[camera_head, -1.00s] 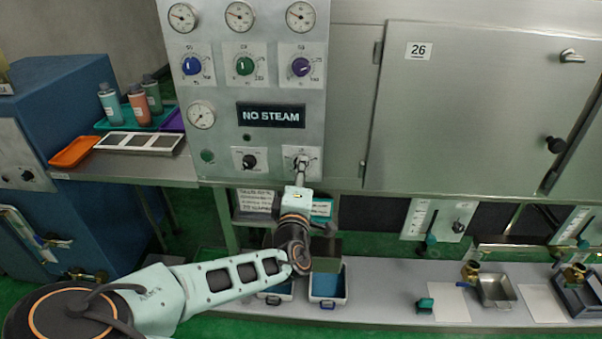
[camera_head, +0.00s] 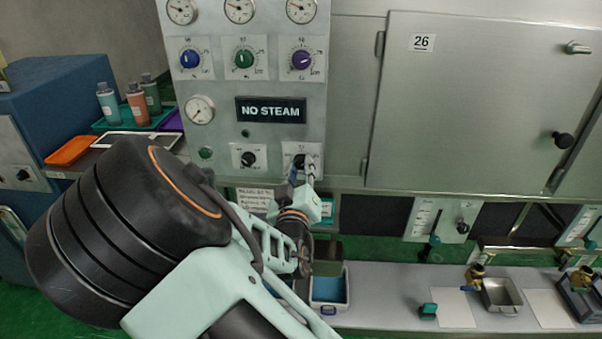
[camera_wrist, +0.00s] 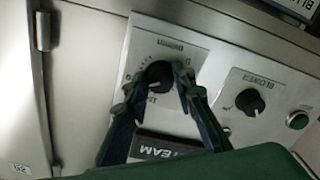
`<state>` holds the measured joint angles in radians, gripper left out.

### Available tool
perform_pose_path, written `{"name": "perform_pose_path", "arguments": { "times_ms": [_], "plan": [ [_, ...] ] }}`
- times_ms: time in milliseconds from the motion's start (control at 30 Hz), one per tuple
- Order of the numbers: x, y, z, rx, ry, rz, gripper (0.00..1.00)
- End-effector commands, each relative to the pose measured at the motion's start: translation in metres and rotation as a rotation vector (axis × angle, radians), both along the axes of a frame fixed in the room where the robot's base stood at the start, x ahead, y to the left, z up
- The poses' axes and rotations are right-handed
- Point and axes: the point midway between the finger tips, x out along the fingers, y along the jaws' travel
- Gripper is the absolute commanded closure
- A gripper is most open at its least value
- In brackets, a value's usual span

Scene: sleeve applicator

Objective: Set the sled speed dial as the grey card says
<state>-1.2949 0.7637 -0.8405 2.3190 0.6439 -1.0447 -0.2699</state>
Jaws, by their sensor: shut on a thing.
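My gripper (camera_wrist: 161,75) is shut on a black dial knob (camera_wrist: 158,82) on a pale plate with a ring of marks. The plate's label is too small to read. In the head view, my gripper (camera_head: 302,170) is at the lower right dial plate (camera_head: 313,150) of the steel panel and partly hides its knob. A pale card with printed lines (camera_head: 254,200) hangs below the panel, partly behind my arm. Its text is too small to read, and I cannot tell if it is the grey card.
A second black knob, labelled BLOWER (camera_wrist: 250,102), sits beside the held one. Blue, green and purple dials (camera_head: 244,59) and gauges are above the NO STEAM display (camera_head: 271,110). A bench (camera_head: 390,300) with blue bins runs below. Bottles stand at left.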

Motion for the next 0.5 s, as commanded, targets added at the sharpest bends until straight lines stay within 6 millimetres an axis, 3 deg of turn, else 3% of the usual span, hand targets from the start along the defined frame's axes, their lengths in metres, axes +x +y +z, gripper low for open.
{"name": "perform_pose_path", "arguments": {
  "times_ms": [500],
  "plan": [
    [0.001,-0.0002,0.0019,0.163,-0.011,0.0,1.0]
  ]
}}
